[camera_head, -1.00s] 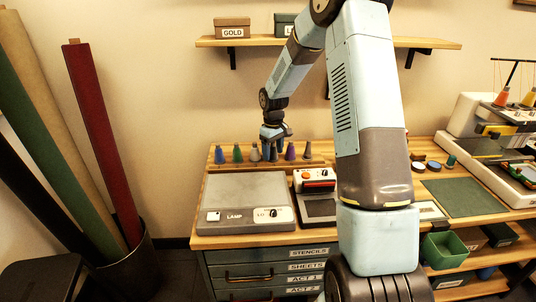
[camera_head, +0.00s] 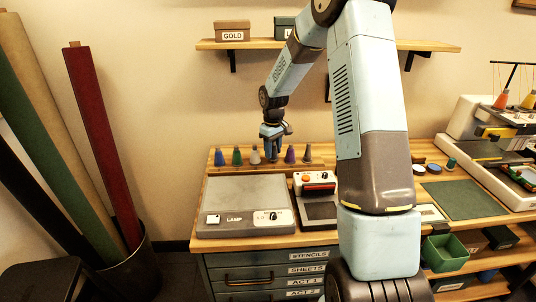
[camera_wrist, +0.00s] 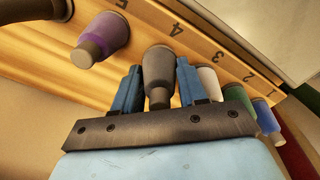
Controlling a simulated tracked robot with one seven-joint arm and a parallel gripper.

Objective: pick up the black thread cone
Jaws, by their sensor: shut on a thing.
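The black thread cone (camera_wrist: 158,72) stands out dark grey in the wrist view, between the two blue fingers of my gripper (camera_wrist: 157,88). The fingers are shut on it, one on each side. In the head view my gripper (camera_head: 272,150) is over the back of the table, in the row of cones. There the held cone is mostly hidden by the fingers. I cannot tell whether its base touches the wooden rack (camera_wrist: 215,50).
A purple cone (camera_wrist: 105,35) stands on one side of the held cone. White (camera_wrist: 208,82), green (camera_wrist: 238,98) and blue (camera_wrist: 266,117) cones stand on the other. A lamp box (camera_head: 245,200) and a small device (camera_head: 316,182) lie in front. A wall shelf (camera_head: 262,42) hangs above.

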